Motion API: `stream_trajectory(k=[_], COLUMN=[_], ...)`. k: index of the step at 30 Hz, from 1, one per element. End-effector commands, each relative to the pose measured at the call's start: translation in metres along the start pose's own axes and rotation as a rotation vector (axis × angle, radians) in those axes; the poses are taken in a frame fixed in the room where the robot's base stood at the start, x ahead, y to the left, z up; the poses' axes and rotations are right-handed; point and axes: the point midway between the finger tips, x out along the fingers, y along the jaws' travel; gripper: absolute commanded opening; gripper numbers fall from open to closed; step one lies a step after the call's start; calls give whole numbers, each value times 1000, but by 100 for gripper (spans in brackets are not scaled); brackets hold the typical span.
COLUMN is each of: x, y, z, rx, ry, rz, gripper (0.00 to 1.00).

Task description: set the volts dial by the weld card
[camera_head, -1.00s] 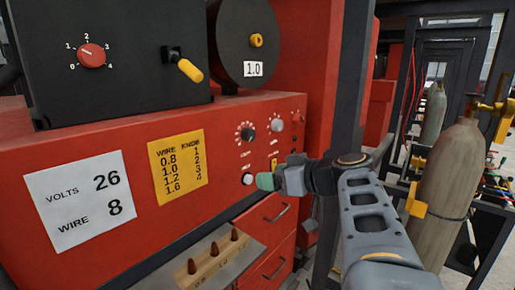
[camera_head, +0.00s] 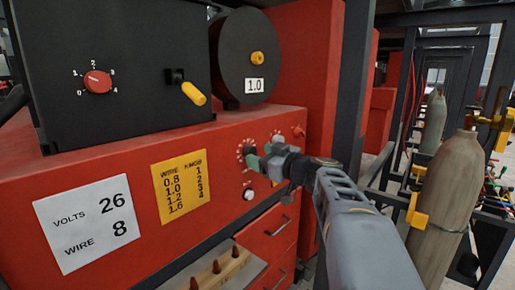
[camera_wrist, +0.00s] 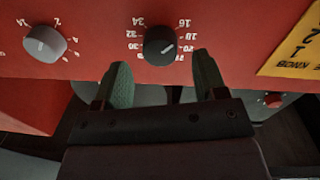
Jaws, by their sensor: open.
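The weld card (camera_head: 87,222) is white, on the red welder front at left, and reads VOLTS 26, WIRE 8. The volts dial is a black knob (camera_wrist: 160,46), upside down in the wrist view, ringed by numbers including 16, 18, 32 and 34. Its white mark points right, seemingly near 20; the lowest numbers are hard to read. In the head view my gripper partly covers the dial. My gripper (camera_wrist: 163,78) is open and empty, its green fingertips just short of the knob, one toward each side. It also shows in the head view (camera_head: 262,156).
A grey knob (camera_wrist: 44,43) sits beside the dial. A yellow wire chart (camera_head: 180,187) is left of it, a white button (camera_head: 248,194) below. The black feeder box (camera_head: 115,75) carries a red dial (camera_head: 98,81). A gas cylinder (camera_head: 445,190) stands at right.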

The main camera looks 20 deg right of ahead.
Motion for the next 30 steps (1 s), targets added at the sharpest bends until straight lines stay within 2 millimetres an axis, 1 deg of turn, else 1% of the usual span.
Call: stream_trajectory(k=[1, 3, 6, 10, 18, 30], x=[6, 12, 18, 21, 21, 21], y=[0, 0, 0, 0, 0, 0], z=[-2, -2, -1, 0, 0, 0], rx=[3, 1, 1, 1, 0, 1], ry=[0, 1, 0, 0, 0, 0], rz=[-2, -1, -1, 1, 1, 1], gripper=[65, 65, 65, 65, 64, 26])
